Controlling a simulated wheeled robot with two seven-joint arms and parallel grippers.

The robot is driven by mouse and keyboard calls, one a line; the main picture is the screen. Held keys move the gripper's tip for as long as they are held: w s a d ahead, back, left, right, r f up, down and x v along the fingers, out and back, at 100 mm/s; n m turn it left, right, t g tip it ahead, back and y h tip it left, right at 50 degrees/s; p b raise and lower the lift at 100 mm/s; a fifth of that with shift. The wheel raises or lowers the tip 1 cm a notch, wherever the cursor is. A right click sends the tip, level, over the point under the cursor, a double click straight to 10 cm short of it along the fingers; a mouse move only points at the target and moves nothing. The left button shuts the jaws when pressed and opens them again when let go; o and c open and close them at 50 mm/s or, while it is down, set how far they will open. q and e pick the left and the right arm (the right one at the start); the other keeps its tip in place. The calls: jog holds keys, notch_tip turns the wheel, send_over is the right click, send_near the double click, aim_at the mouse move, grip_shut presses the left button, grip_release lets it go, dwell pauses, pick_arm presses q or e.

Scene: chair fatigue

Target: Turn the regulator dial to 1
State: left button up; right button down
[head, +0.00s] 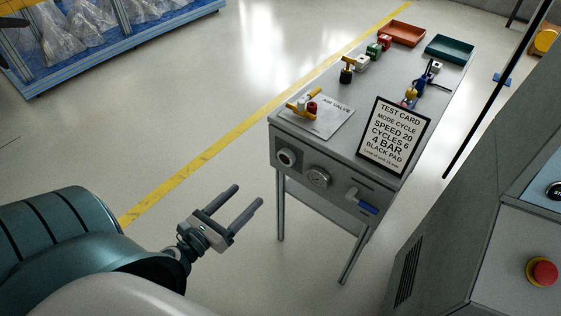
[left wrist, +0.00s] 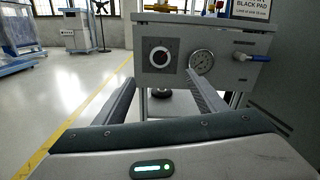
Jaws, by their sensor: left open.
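The regulator dial (head: 286,157) is a round dark knob with a pale ring, on the left of the grey table's front panel. It also shows in the left wrist view (left wrist: 160,57), between and beyond my fingers. Its setting is too small to read. A round pressure gauge (head: 318,178) sits to its right, also in the left wrist view (left wrist: 201,62). My left gripper (head: 245,199) is open and empty, in front of the panel and to the left of it, apart from the dial. My right gripper is not in view.
A blue-handled valve (head: 362,203) is at the panel's right. A test card (head: 394,137) stands on the grey table (head: 330,85), with small fittings and a red tray (head: 402,33) and a green tray (head: 449,49) behind. A grey cabinet with a red button (head: 541,271) stands right.

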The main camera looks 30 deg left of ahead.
aim_at(284, 159)
pick_arm(q)
jog(key=w+p, duration=0.1)
jog(key=w, duration=0.4)
jog(key=w+d+p, duration=0.1)
jog(key=w, duration=0.5)
jog(key=w+p, duration=0.1)
jog(key=w, duration=0.5)
jog(key=shift+w+d+p, duration=0.15)
jog(key=shift+p, duration=0.2)
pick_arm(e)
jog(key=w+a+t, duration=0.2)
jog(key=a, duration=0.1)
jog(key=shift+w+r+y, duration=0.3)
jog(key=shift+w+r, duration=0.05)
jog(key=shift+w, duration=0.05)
pick_arm(q)
jog(key=shift+c, duration=0.6)
jog(key=c, duration=0.9)
